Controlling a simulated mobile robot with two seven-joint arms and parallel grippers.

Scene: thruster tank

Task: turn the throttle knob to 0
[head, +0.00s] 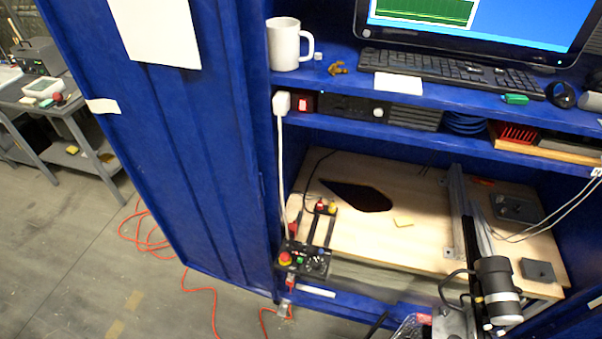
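A small black control box (297,270) sits at the front edge of the wooden board, near the cabinet's left side. It carries a red button on a yellow ring (285,257), a small green button (300,261) and, at its right, a dark round knob (319,265), which looks like the throttle knob. The knob's pointer and scale are too small to read. Nothing is seen touching the box's controls. I cannot make out either of my grippers in the head view.
A blue cabinet holds the wooden board (365,238). A black cylindrical motor (495,285) stands at the right on a metal rail. Red and yellow-topped parts (325,207) lie behind the box. The shelf above bears a mug (284,44) and keyboard (450,71). An orange cable (215,300) crosses the floor.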

